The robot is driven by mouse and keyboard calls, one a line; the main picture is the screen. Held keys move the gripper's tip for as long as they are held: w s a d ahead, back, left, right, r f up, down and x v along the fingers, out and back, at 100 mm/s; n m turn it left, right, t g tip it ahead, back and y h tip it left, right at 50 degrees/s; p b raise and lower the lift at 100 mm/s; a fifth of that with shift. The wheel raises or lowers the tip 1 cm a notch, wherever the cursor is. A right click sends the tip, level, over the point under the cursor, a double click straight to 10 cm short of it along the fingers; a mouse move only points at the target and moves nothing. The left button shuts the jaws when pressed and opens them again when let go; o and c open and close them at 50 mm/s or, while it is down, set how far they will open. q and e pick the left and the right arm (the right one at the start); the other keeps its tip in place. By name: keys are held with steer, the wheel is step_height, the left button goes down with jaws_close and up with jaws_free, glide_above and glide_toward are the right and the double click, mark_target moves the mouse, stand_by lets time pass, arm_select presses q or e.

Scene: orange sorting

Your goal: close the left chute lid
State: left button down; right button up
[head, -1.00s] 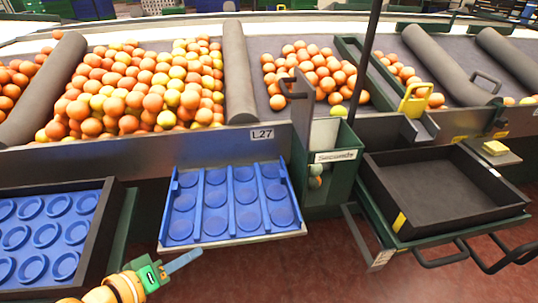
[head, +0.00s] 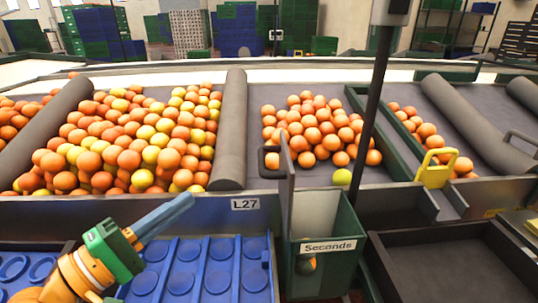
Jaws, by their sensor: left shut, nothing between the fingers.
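The green chute box (head: 325,262) labelled "Seconds" stands at the front edge of the sorting table, and its top is open. A grey panel (head: 287,185) stands upright at the chute's left side, with a dark handle (head: 269,160) sticking out to the left; it looks like the chute's lid, standing open. My left gripper (head: 188,202) has its blue fingers shut and empty. In the picture it is left of the panel, apart from it, above the blue tray (head: 205,268). My right gripper is not in view.
Sloped bays hold oranges (head: 130,140) behind the chute, split by grey rollers (head: 231,130). A dark post (head: 373,110) rises right of the chute. A yellow handle (head: 437,170) and a black tray (head: 455,262) lie farther right.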

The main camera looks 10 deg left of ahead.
arm_select(q)
steer(key=s+d+p+x, duration=0.1)
steer(key=d+p+x, duration=0.1)
steer(key=p+x, duration=0.8)
steer(key=shift+w+d+r+p, duration=0.4)
steer(key=shift+w+d, duration=0.2)
steer(key=shift+w, duration=0.05)
